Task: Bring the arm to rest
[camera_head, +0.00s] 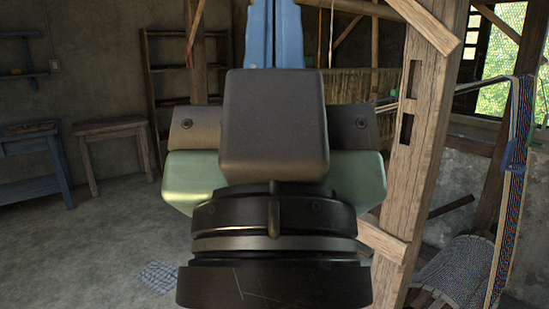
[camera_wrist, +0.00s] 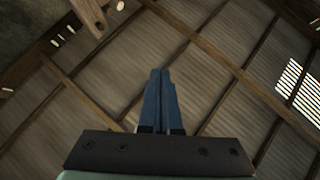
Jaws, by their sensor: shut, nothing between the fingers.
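My gripper (camera_head: 273,30) fills the middle of the head view, seen from behind its wrist, with its blue fingers pointing up and cut off by the top edge. In the wrist view my gripper (camera_wrist: 160,75) shows its two blue fingers side by side and touching, with nothing between them. The wrist camera looks up at the roof, so my gripper points upward, clear of the things around it. My wrist and gripper body hide the middle of the scene in the head view.
A wooden loom post (camera_head: 428,110) stands close on the right, with striped woven cloth (camera_head: 512,190) hanging beyond it. A blue table (camera_head: 35,165), a wooden stool (camera_head: 115,130) and a shelf rack (camera_head: 165,60) stand at the left. The floor (camera_head: 95,245) is mostly clear there. Roof beams (camera_wrist: 230,65) show overhead.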

